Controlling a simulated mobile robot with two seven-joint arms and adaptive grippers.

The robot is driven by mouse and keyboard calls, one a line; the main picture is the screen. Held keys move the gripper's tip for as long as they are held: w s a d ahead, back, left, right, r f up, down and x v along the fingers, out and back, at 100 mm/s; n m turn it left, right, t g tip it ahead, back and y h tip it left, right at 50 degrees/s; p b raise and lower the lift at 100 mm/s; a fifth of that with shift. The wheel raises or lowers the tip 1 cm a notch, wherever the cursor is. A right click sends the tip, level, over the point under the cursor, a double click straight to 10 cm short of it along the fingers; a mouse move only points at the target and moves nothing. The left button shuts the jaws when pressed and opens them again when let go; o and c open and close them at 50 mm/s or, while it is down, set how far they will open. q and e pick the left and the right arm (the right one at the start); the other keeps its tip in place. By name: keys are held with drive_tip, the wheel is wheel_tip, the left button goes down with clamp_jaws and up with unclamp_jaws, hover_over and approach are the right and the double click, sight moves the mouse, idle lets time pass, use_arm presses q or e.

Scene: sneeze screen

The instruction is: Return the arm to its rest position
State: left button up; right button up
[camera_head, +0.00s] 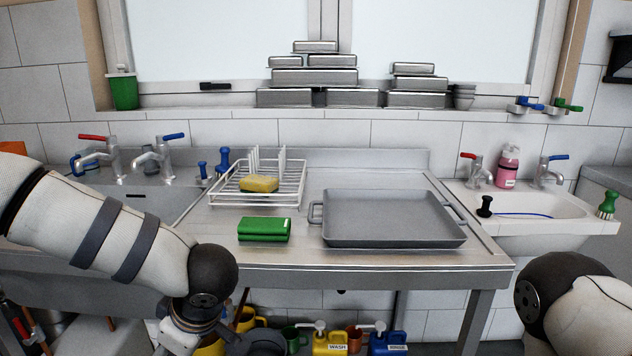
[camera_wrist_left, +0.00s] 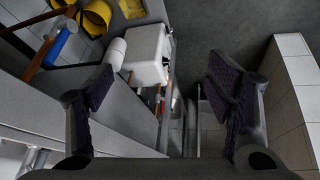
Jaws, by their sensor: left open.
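My left arm (camera_head: 110,225) comes in from the left in the head view, in front of the steel counter, and bends downward at its dark joint. Its gripper is outside the bottom of that view. In the left wrist view my left gripper (camera_wrist_left: 162,92) is open, its dark padded fingers wide apart with nothing between them. It hangs low, over the floor area beside a grey counter panel. Part of my right arm (camera_head: 585,305) shows at the lower right of the head view; its gripper is not seen.
The counter (camera_head: 395,268) holds a grey tray (camera_head: 390,220), a green sponge pack (camera_head: 264,229) and a white rack (camera_head: 285,195) with a yellow sponge (camera_head: 259,183). Bottles and yellow containers (camera_head: 330,342) stand below. In the wrist view a white box (camera_wrist_left: 147,52) lies beyond the fingers.

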use_arm(q)
drive_tip(key=s+f+m+t+h, duration=0.1)
drive_tip(key=s+f+m, duration=0.3)
drive_tip(key=f, duration=0.3)
drive_tip(key=s+f+m+t, duration=0.1)
drive_tip(key=s+f+m, duration=0.2)
drive_tip(key=s+f, duration=0.3)
drive_tip(key=s+f+m+g+h, duration=0.2)
drive_tip(key=s+f+m+g, duration=0.1)
drive_tip(key=s, duration=0.9)
drive_tip(key=s+a+f+m+g+h, duration=0.1)
drive_tip(key=s+f+m+g, duration=0.2)
drive_tip(key=s, duration=1)
drive_tip(key=shift+f+m+g+h, duration=0.3)
drive_tip(key=shift+f+m+h, duration=0.15)
drive_tip(key=shift+m, duration=0.25)
drive_tip(key=shift+a, duration=0.1)
